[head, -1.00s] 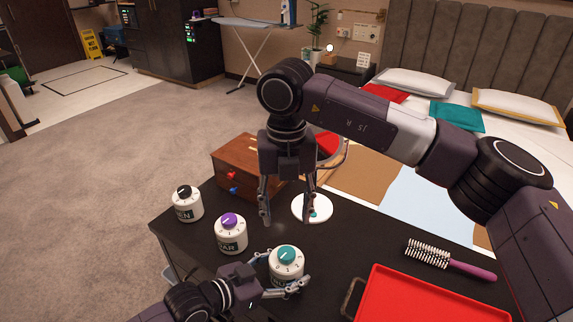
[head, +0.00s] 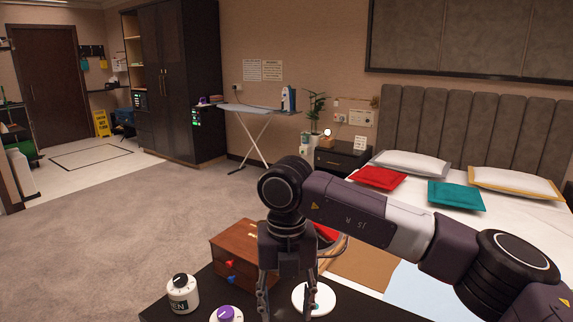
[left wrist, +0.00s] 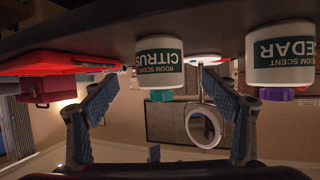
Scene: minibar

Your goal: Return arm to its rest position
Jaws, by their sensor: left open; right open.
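My right gripper (head: 286,306) hangs pointing down over the black table, with its fingers apart and empty beside a white disc (head: 299,297). My left gripper (left wrist: 160,82) is outside the head view. In the left wrist view, which is upside down, its two fingers are spread. A white "CITRUS" room scent jar (left wrist: 160,66) with a teal knob shows between the fingers; I cannot tell whether they touch it. A "CEDAR" jar (left wrist: 281,55) with a purple knob stands to the right of the fingers there.
A wooden drawer box (head: 235,250) is left of my right gripper. A white jar with a black knob (head: 182,292) stands at the table's left side. The bed (head: 500,215) lies beyond the table at right. Open carpet (head: 130,215) is at left.

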